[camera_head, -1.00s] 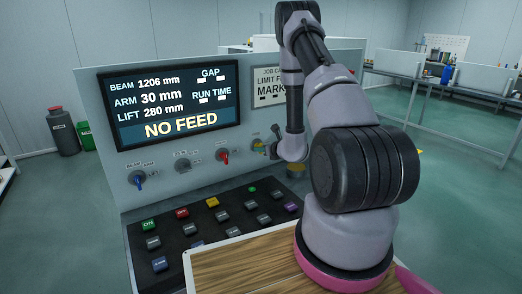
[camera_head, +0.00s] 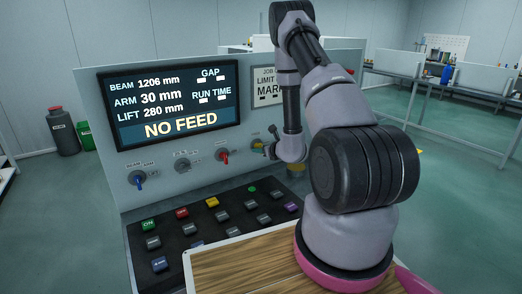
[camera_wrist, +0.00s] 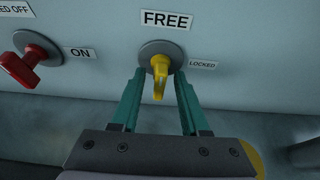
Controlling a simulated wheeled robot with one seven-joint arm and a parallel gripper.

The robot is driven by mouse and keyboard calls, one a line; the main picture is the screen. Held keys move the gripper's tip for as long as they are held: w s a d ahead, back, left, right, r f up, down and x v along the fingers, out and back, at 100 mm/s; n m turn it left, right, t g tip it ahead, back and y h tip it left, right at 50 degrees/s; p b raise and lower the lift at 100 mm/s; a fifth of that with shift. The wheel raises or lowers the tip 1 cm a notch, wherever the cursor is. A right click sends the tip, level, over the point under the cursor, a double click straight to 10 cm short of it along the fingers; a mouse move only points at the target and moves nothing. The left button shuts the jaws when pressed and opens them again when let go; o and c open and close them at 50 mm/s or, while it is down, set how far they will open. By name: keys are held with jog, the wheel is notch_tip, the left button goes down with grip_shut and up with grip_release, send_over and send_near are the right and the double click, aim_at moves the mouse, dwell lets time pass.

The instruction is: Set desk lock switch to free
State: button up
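The desk lock switch (camera_wrist: 160,68) is a yellow knob on a round grey plate in the wrist view. A FREE label (camera_wrist: 166,18) sits above it and a LOCKED label (camera_wrist: 202,64) to its right. The knob's handle hangs downward, towards my gripper. My gripper (camera_wrist: 158,82) has its two teal fingers apart, one on each side of the yellow handle, with gaps visible between. In the head view the switch (camera_head: 257,144) shows small and partly hidden beside my gripper (camera_head: 266,148).
A red switch (camera_wrist: 38,59) with an ON label is left of the yellow one. The panel screen (camera_head: 170,102) reads NO FEED. A black button console (camera_head: 210,220) and a wooden desk top (camera_head: 240,265) lie below the panel.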

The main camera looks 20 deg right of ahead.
jog(key=v, duration=1.1)
jog(key=shift+w+a, duration=0.1)
